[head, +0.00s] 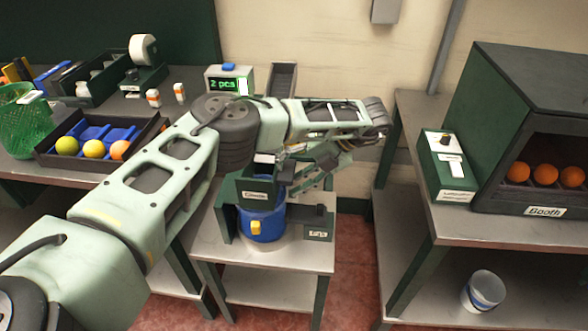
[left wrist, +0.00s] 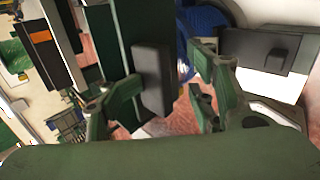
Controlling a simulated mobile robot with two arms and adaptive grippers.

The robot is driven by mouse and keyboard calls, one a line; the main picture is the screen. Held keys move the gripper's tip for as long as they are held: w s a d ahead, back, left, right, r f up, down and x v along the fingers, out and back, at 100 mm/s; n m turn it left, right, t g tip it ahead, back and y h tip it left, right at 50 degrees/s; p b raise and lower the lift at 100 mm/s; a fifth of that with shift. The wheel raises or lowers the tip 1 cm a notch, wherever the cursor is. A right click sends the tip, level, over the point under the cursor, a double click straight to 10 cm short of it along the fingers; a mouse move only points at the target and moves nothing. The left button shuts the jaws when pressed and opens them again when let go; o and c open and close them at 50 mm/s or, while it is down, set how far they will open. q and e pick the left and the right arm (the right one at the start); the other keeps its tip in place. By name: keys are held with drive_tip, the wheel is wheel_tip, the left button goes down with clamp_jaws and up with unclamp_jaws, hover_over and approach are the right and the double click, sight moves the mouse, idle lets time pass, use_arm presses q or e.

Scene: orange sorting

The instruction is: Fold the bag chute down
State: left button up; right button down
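My left gripper (head: 296,172) hangs over the small stand in the middle, beside a green box (head: 258,190) with a white label. In the left wrist view its two fingers (left wrist: 165,85) stand apart on either side of a dark block (left wrist: 153,78) on a green panel (left wrist: 112,40). I cannot tell if either finger touches the block. A dark open trough (head: 283,78), perhaps the bag chute, stands tilted up behind my forearm; its lower end is hidden. A blue container (head: 262,224) with a yellow clip sits below the green box. My right gripper is not in view.
A counter display (head: 228,84) reads "2 pcs". A tray (head: 55,158) with several fruits lies at left, near a green basket (head: 22,128). At right stand a green switch box (head: 440,165) and the dark booth (head: 500,120) with oranges. A white bucket (head: 484,291) is on the lower shelf.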

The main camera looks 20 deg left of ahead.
use_arm(q)
drive_tip(key=shift+s+d+f, duration=0.1)
drive_tip(key=shift+d+f, duration=0.3)
drive_tip(key=shift+d, duration=0.1)
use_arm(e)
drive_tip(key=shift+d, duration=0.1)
use_arm(q)
drive_tip(key=v, duration=1.2)
drive_tip(key=shift+a+r, duration=0.3)
drive_tip(key=shift+r, duration=0.15)
